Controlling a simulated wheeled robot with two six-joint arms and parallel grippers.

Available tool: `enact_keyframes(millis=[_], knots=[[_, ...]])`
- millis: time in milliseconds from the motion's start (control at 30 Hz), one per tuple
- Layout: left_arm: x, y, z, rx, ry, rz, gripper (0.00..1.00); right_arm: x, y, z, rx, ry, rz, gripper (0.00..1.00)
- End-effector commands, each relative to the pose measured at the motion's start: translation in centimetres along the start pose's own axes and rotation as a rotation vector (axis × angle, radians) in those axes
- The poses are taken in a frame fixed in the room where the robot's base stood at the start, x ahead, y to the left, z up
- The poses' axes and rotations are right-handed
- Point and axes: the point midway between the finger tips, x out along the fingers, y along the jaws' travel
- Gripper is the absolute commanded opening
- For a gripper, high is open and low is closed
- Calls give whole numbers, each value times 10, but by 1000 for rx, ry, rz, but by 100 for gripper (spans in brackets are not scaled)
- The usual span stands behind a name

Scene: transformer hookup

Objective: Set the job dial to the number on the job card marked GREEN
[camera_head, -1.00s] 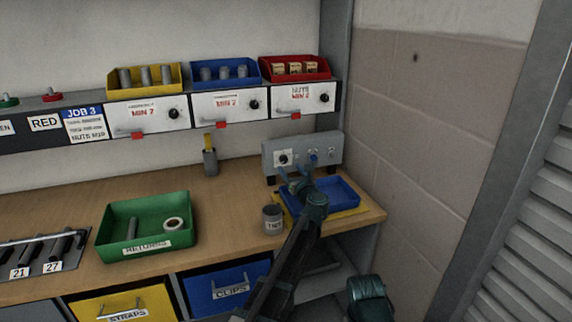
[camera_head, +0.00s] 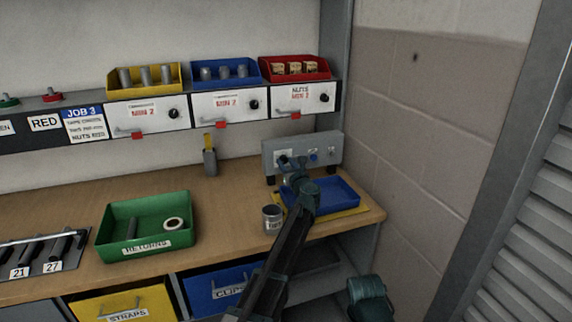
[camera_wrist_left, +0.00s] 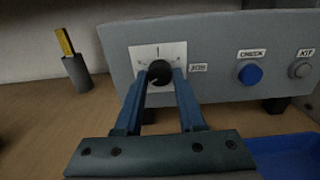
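The job dial (camera_wrist_left: 158,73) is a black round knob on a white plate, with the label JOB beside it, on the grey panel box (camera_wrist_left: 215,50). My left gripper (camera_wrist_left: 160,80) has a fingertip on each side of the dial, seemingly touching it. In the head view my left gripper (camera_head: 291,165) mostly covers the dial. A job card headed JOB 3 (camera_head: 83,125) hangs right of the RED sign (camera_head: 45,123). A sign ending in EN (camera_head: 4,128) is cut by the left edge; no card beside it shows.
The panel also has a blue CHECK button (camera_wrist_left: 250,74) and a KIT button (camera_wrist_left: 300,69). A blue tray (camera_head: 338,194) lies before it. A grey can (camera_head: 272,218) stands left of the tray. The green returns bin (camera_head: 120,237) is farther left; bench between is clear.

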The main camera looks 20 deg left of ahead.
Motion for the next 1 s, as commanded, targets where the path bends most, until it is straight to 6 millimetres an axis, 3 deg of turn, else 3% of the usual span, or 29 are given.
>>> enact_keyframes(millis=[33, 133, 567, 1000], knots=[[0, 0, 0, 0, 0, 0, 18, 0, 0, 0, 0, 0, 0, 50], [0, 0, 0, 0, 0, 0, 0, 0, 0, 0, 0, 0, 0, 50], [0, 0, 0, 62, 0, 1, 0, 0, 0, 0, 0, 0, 0, 50], [0, 1, 0, 429, 0, 1, 0, 0, 0, 0, 0, 0, 0, 50]])
